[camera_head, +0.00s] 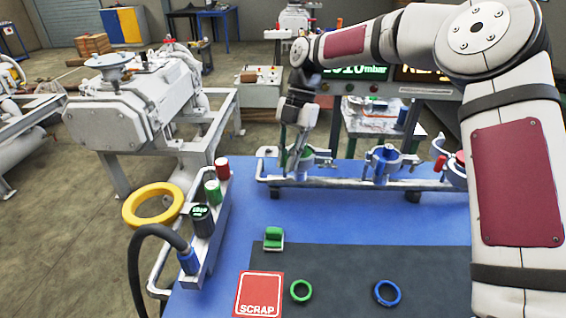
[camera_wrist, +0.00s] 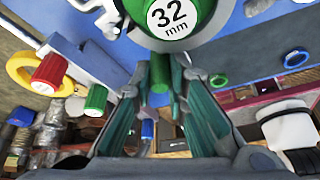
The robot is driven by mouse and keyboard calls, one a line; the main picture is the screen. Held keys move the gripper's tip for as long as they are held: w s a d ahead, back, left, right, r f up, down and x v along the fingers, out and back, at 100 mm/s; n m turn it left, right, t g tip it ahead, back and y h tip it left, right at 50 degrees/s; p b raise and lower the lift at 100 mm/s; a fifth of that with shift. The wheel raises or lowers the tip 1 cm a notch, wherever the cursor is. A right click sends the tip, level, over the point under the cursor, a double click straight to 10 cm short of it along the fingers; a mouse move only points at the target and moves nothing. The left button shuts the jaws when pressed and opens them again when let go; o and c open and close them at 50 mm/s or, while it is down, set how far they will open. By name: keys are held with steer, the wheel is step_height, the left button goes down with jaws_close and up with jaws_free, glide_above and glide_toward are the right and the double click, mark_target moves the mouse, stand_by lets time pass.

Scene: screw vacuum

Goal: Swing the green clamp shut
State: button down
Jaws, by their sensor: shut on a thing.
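The green clamp (camera_head: 306,158) is on the left end of the metal rail, mostly behind my gripper in the head view. Its small green part shows beside the grey ring. My gripper (camera_head: 299,138) points down onto this clamp. In the wrist view, my gripper (camera_wrist: 162,78) has its fingers closed on a narrow green piece, apparently the clamp's handle. A green round face (camera_wrist: 176,14) marked "32 mm" is just beyond the fingertips. How far the clamp is swung cannot be told clearly.
The rail (camera_head: 345,184) also carries a blue clamp (camera_head: 384,162) and a red-handled one (camera_head: 453,165). A holder with coloured caps (camera_head: 213,215) and a yellow ring (camera_head: 152,204) are at left. Green (camera_head: 301,291) and blue (camera_head: 387,293) rings lie on the dark mat.

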steer(key=shift+d+n+b, duration=0.25)
steer(key=shift+n+b, duration=0.05)
steer(key=shift+n, duration=0.3)
steer(key=shift+d+h, duration=0.1)
steer(key=shift+h, duration=0.2)
steer(key=c, duration=1.6)
jaws_free()
steer(key=shift+o, duration=0.2)
steer(key=shift+w+r, duration=0.1)
steer(key=v, duration=1.2)
